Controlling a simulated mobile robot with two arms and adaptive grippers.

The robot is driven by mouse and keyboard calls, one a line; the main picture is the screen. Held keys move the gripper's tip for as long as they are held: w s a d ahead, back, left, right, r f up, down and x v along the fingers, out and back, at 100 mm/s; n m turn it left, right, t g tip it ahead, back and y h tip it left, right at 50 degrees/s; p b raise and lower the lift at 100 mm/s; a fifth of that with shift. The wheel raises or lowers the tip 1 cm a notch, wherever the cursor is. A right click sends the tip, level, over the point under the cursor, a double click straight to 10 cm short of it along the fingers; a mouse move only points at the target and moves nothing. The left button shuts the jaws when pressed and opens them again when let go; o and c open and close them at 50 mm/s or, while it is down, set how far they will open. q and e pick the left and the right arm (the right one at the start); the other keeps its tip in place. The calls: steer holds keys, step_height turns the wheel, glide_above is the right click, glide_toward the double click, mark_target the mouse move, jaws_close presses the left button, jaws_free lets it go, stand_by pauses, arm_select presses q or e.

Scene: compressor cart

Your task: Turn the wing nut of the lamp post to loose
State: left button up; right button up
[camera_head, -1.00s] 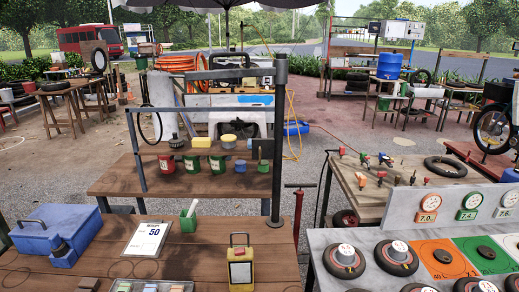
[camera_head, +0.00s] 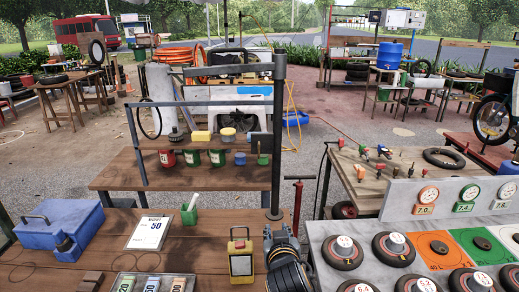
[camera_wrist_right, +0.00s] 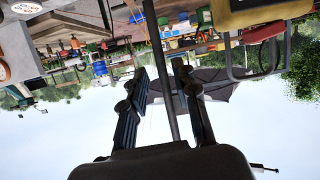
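The dark upright lamp post (camera_head: 279,130) stands at the right rear edge of the wooden bench, on a round base. A pole that looks like the same post (camera_wrist_right: 160,45) runs between the fingers in the right wrist view, seen upside down; depth is unclear. I cannot make out a wing nut in either view. My right gripper (camera_head: 279,234) is in front of the post's base, right of the yellow box with a handle (camera_head: 241,258). In the wrist view the gripper (camera_wrist_right: 163,76) has its fingers apart, with nothing seen held. My left gripper is not in view.
The wooden bench (camera_head: 190,255) holds a blue toolbox (camera_head: 58,226), a card (camera_head: 148,232), a green cup (camera_head: 189,215) and a sandpaper tray (camera_head: 152,285). A shelf rack is behind. The grey table with round wheels (camera_head: 342,252) stands close at right.

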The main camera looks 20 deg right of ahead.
mark_target(259, 150)
steer(key=w+a+r+m+t+h, duration=0.1)
steer(key=w+r+t, duration=0.1)
steer(key=w+r, duration=0.35)
steer(key=w+a+r+t, duration=0.2)
steer(key=r, duration=0.6)
steer(key=p+x, duration=0.1)
steer(key=x, duration=0.3)
steer(key=p+x, duration=0.1)
steer(key=x, duration=0.3)
steer(key=d+p+x, duration=0.1)
steer(key=x, duration=0.3)
steer(key=shift+r, duration=0.1)
steer(key=shift+w+d, duration=0.2)
steer(key=shift+w, duration=0.45)
steer(key=shift+c, duration=0.2)
jaws_close()
